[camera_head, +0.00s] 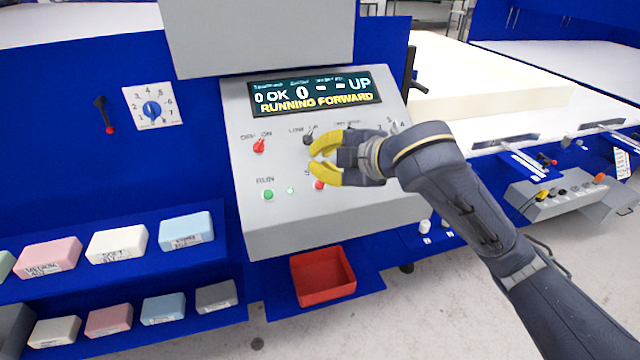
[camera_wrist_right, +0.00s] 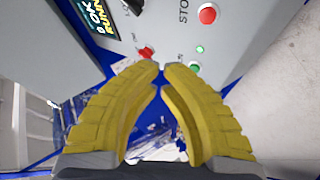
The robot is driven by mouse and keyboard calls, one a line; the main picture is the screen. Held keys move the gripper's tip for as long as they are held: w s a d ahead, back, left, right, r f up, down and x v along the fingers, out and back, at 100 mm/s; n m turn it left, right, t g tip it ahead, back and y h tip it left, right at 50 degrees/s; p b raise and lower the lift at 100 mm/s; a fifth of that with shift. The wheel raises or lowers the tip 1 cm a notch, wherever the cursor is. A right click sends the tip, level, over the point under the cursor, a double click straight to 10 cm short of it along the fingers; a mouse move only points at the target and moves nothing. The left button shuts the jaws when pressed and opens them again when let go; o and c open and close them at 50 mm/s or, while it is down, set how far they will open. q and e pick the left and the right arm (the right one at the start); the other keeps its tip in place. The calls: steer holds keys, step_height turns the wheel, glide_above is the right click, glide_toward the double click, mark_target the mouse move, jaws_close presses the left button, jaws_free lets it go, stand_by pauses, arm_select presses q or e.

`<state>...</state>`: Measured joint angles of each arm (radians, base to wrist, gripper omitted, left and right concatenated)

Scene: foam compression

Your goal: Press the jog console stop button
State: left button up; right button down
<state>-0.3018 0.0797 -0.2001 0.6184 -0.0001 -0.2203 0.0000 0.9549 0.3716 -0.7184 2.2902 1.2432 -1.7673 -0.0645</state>
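The grey sloped console (camera_head: 350,215) stands in the middle, with a lit display (camera_head: 315,93) reading "RUNNING FORWARD". Its red stop button (camera_head: 319,185) shows just below my right gripper (camera_head: 312,160). In the wrist view the red button (camera_wrist_right: 208,14) lies near the top edge beside the label "STOP", beyond the fingertips and to their right. The right gripper's yellow fingertips (camera_wrist_right: 163,66) are close together with a very thin gap, and nothing is held. The fingers appear apart from the button. My left gripper is not in view.
The console also carries a green run button (camera_head: 268,195), a small lit green lamp (camera_head: 290,190), a red off/on switch (camera_head: 259,146) and a dark switch (camera_head: 308,139). A red bin (camera_head: 323,277) sits below. Labelled foam blocks (camera_head: 118,246) fill shelves at left. A smaller control box (camera_head: 565,197) stands at right.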

mark_target(319, 184)
steer(key=shift+w+a+f, duration=0.2)
steer(key=shift+w+f, duration=0.4)
steer(key=shift+f, duration=0.5)
steer(key=shift+w+a+f, duration=0.25)
steer(key=shift+w+f, duration=0.4)
steer(key=shift+f, duration=0.4)
steer(key=shift+w+a+f, duration=0.2)
steer(key=shift+w+f, duration=0.4)
steer(key=shift+f, duration=0.5)
steer(key=c, duration=2.1)
jaws_free()
jaws_close()
steer(key=shift+w+a+f, duration=0.1)
steer(key=shift+w+f, duration=0.4)
steer(key=shift+f, duration=0.3)
steer(key=shift+s+r, duration=0.1)
steer(key=shift+r, duration=0.1)
steer(key=shift+s+r, duration=0.35)
steer(key=shift+r, duration=0.2)
